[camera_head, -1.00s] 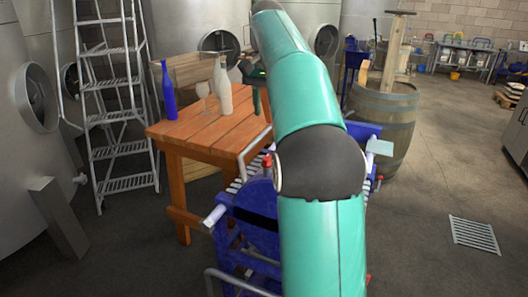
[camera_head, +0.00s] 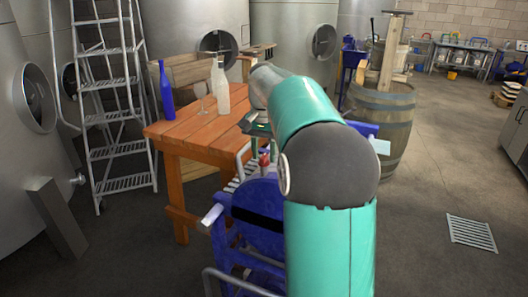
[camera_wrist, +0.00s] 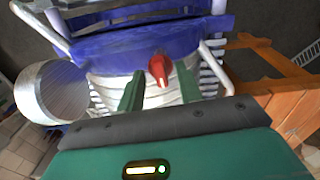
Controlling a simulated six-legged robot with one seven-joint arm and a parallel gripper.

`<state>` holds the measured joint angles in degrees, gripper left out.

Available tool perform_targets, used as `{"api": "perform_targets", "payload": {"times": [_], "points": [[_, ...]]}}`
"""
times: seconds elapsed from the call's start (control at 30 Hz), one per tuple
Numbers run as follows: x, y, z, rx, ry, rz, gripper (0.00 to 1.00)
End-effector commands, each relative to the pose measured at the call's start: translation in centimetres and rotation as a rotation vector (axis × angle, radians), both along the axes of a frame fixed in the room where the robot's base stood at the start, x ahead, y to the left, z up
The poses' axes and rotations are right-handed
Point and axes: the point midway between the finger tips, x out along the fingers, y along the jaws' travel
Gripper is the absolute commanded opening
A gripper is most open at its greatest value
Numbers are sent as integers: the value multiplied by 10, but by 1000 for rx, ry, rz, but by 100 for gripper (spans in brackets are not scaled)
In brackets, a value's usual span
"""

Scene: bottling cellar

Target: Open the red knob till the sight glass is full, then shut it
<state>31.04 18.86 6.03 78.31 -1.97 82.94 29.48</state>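The red knob (camera_wrist: 159,69) sits on the blue machine (camera_wrist: 135,48) in the wrist view. It is also visible in the head view (camera_head: 264,160), at the top of the blue machine (camera_head: 258,205). My gripper (camera_wrist: 161,72) is open, with its two green fingers on either side of the knob and a gap at each side. In the head view my gripper (camera_head: 262,143) is just above the knob, partly hidden by my arm. I cannot make out the sight glass or its level in either view.
A wooden table (camera_head: 195,130) beside the machine bears a blue bottle (camera_head: 166,90), a pale bottle (camera_head: 223,88) and a wine glass (camera_head: 203,98). A ladder (camera_head: 112,100) and steel tanks stand left and behind. A barrel (camera_head: 383,120) is at right. Floor at right is open.

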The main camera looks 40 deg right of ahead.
Motion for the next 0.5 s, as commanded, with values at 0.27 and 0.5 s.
{"api": "perform_targets", "payload": {"times": [0.27, 0.5], "points": [[0, 0, -1, 0, 0, 0, 28], [0, 0, 0, 0, 0, 0, 0]]}}
